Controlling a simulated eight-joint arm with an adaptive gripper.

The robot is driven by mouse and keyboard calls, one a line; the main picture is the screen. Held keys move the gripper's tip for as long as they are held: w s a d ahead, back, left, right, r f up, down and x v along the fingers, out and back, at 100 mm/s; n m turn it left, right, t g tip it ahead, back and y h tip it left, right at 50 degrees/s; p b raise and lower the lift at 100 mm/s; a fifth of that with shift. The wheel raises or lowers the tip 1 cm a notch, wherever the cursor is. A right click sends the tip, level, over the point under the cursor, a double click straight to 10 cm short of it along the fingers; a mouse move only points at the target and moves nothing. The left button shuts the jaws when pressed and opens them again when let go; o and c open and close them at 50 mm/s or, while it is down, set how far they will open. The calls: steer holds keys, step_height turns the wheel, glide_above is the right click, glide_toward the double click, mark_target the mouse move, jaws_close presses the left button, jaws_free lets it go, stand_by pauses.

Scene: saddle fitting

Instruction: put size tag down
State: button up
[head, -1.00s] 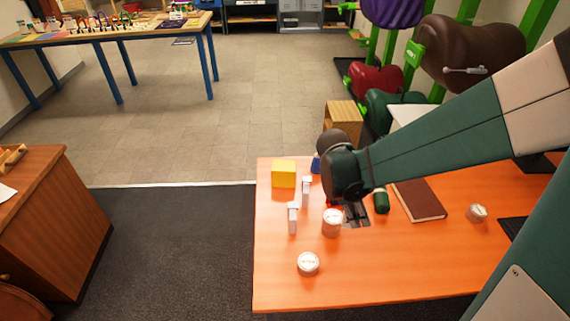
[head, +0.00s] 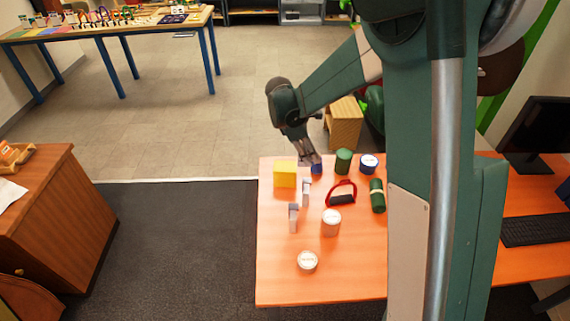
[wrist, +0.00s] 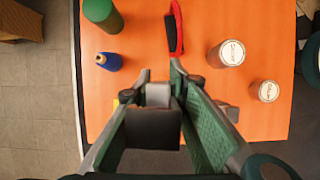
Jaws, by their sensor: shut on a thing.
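My gripper (head: 310,161) is over the far left part of the orange table, close to the blue bottle (head: 317,169). In the wrist view my gripper (wrist: 160,74) is shut on a small pale grey piece, which looks like the size tag (wrist: 158,95). No writing on it can be read. In the head view the fingers are small and the held piece cannot be made out clearly.
The front left of the table is clear.

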steer(key=w+a+r+p, duration=0.1)
steer(key=w+a+p, duration=0.1)
steer(key=w+a, duration=0.5)
steer(key=shift+w+r, duration=0.25)
steer(key=shift+w, duration=0.5)
steer(key=shift+f, duration=0.15)
glide_toward(295, 166)
steer(key=shift+d, duration=0.9)
steer(key=shift+f, duration=1.85)
steer(key=shift+f, duration=0.2)
steer(key=o, duration=0.9)
steer(key=shift+r, duration=0.15)
